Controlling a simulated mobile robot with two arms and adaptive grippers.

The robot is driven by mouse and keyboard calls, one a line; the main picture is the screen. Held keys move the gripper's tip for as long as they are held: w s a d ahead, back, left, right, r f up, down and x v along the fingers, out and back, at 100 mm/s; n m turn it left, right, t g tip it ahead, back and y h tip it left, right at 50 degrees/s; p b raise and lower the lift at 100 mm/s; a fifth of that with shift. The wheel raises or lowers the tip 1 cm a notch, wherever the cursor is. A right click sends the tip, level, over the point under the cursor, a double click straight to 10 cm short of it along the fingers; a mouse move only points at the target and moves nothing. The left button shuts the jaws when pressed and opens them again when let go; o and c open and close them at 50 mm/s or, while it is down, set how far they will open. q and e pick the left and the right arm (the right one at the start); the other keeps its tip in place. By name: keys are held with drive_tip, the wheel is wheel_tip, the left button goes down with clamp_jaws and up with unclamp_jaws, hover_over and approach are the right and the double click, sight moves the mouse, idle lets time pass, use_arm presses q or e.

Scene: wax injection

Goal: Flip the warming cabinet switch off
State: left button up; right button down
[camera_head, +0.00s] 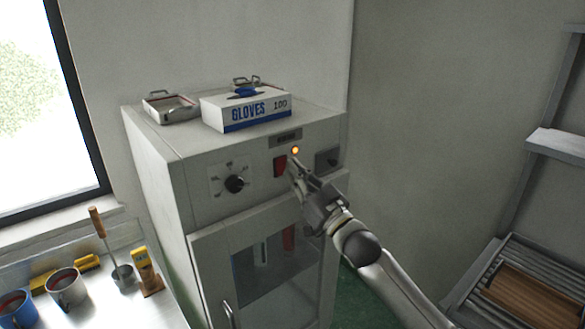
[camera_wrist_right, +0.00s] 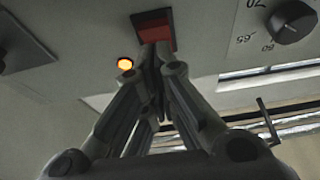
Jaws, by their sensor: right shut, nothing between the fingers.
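The warming cabinet (camera_head: 170,175) stands against the wall in the head view. Its red switch (camera_head: 280,166) is on the upper front panel, and an orange lamp (camera_head: 295,150) beside it is lit. In the right wrist view the red switch (camera_wrist_right: 154,24) sits in a dark frame just beyond my fingertips, with the glowing lamp (camera_wrist_right: 125,64) next to it. My right gripper (camera_head: 296,170) is shut and empty, its fingertips at the switch; they seem to touch its edge or nearly so. The fingertips hide part of the switch. My left gripper is not in view.
A glove box (camera_head: 245,110) and metal trays (camera_head: 170,107) rest on the cabinet top. A temperature knob (camera_head: 235,184) is left of the switch; the glass door (camera_head: 215,250) is below. Mugs (camera_head: 66,287) stand on the bench at left. A rack (camera_head: 520,280) is at right.

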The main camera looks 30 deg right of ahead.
drive_tip(key=shift+w+f, duration=0.2)
drive_tip(key=shift+w, duration=0.2)
